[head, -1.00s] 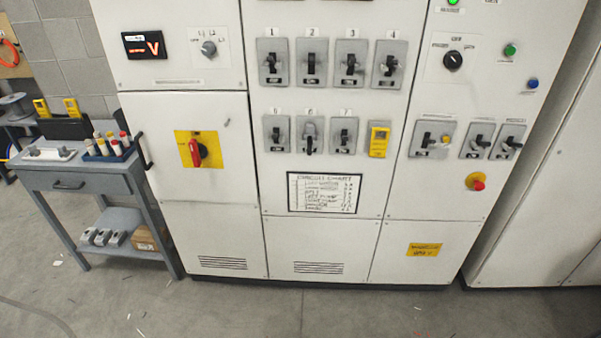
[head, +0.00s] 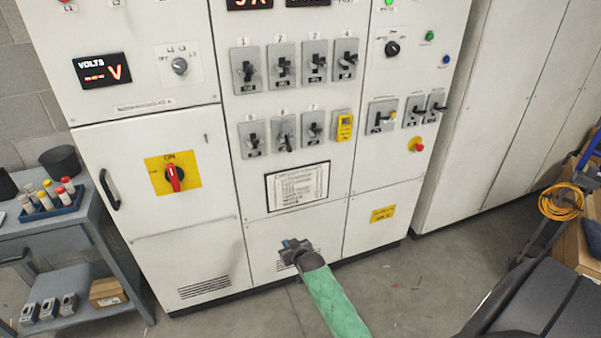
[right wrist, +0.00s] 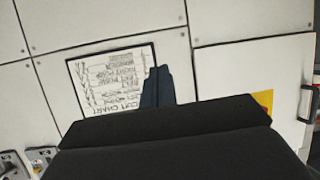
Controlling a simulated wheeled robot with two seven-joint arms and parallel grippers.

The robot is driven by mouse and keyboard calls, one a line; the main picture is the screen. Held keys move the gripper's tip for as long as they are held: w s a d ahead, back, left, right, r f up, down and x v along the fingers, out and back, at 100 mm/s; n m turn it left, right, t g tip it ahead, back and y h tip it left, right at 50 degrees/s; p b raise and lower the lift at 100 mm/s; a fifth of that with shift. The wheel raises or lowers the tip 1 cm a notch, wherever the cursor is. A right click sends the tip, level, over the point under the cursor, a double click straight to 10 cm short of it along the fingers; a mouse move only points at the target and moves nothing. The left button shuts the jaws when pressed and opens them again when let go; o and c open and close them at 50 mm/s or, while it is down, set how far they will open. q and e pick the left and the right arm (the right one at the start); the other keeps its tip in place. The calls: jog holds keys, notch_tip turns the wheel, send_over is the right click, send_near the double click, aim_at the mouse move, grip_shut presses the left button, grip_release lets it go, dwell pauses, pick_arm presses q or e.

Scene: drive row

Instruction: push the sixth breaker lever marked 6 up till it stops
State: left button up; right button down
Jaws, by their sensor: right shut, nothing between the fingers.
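The sixth breaker (head: 284,133) is the middle grey plate of the lower breaker row in the head view, between the plates of the neighbouring breakers. Its black lever points down; its label is too small to read surely. My right gripper (head: 292,246) is shut and empty, in front of the lower cabinet panel, well below the lever and apart from it. In the right wrist view its dark fingers (right wrist: 157,86) show before the circuit chart; lever 6 cannot be made out there. My left gripper is not in view.
The lower row also holds two more levers (head: 252,139) (head: 313,130) close on either side and a yellow device (head: 344,125). The circuit chart (head: 298,187) hangs below. A red rotary switch (head: 174,178) is left. A cart (head: 90,235) stands at far left.

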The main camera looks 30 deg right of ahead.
jog(key=w+d+r+m+t+h, duration=0.1)
jog(key=w+d+r+t, duration=0.15)
jog(key=r, duration=0.55)
jog(key=w+d+r+t+h, duration=0.1)
jog(key=w+d+r, duration=0.25)
jog(key=r, duration=0.35)
jog(key=m+h, duration=0.1)
send_near(287, 143)
jog(key=s+f, duration=0.4)
jog(key=f, duration=0.1)
pick_arm(q)
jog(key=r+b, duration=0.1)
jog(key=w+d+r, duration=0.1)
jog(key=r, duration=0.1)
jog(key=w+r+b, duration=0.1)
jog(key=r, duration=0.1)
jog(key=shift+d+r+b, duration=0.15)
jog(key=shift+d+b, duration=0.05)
jog(key=shift+b, duration=0.15)
pick_arm(e)
jog(key=w+d+t, duration=0.1)
jog(key=w+d, duration=0.1)
jog(key=w, duration=0.7)
jog(key=shift+w, duration=0.3)
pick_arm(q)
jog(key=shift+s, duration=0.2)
pick_arm(e)
jog(key=shift+r, duration=0.1)
